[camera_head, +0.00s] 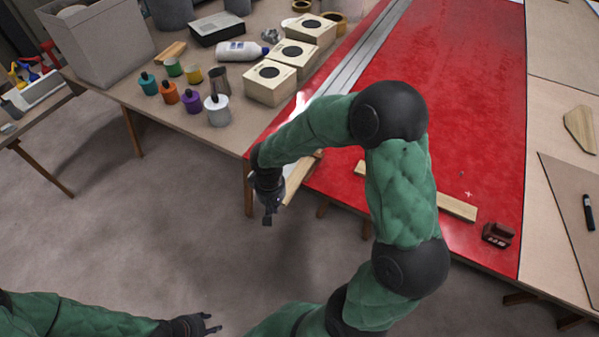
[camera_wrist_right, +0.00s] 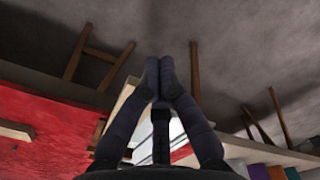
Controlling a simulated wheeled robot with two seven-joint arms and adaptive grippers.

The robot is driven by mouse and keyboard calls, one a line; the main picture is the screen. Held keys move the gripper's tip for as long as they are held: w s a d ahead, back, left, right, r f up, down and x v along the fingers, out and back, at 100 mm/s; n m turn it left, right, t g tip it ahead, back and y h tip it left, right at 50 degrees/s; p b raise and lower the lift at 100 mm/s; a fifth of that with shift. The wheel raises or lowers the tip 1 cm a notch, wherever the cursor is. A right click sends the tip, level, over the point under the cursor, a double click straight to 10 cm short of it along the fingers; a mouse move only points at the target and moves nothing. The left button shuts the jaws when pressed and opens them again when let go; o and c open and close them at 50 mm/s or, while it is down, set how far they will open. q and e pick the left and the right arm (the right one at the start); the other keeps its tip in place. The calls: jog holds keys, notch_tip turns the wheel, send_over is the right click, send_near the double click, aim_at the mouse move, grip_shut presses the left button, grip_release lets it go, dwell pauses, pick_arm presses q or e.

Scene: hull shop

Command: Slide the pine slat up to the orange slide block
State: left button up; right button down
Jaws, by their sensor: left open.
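A pale pine slat (camera_head: 457,207) lies flat on the red tabletop near its front edge. My right arm hides its middle. A small dark reddish-brown block (camera_head: 498,234), the only likely slide block, sits just beyond its right end with a gap. It looks more brown than orange. My right gripper (camera_head: 268,216) hangs past the table's front edge, well left of the slat. Its fingers (camera_wrist_right: 159,72) look shut, with nothing visible between the tips. My left gripper (camera_head: 208,324) is open and empty over the floor, low in the head view.
Another pale wooden piece (camera_head: 299,178) is at the table edge beside my right gripper. Paint pots (camera_head: 191,101), pale boxes (camera_head: 270,82) and a white bottle (camera_head: 241,51) crowd the left table. A metal rail (camera_head: 364,55) crosses the red top. The red surface right of my arm is mostly clear.

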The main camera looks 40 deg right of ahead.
jog(key=shift+d, duration=0.15)
jog(key=shift+w+d+p, duration=0.15)
jog(key=shift+w+d, duration=0.2)
jog(key=shift+d, duration=0.4)
jog(key=shift+w+d+p, duration=0.15)
jog(key=shift+w+d, duration=0.15)
jog(key=shift+d, duration=0.45)
jog(key=shift+w+d+p, duration=0.15)
jog(key=shift+w+d, duration=0.2)
jog(key=shift+d, duration=0.4)
jog(key=shift+s+a, duration=0.1)
jog(key=shift+a, duration=0.1)
notch_tip(320, 180, up, 9)
jog(key=s+a+p, duration=0.1)
jog(key=a+p, duration=0.1)
jog(key=p, duration=0.4)
jog(key=shift+a, duration=0.25)
dwell(0.4)
dwell(0.4)
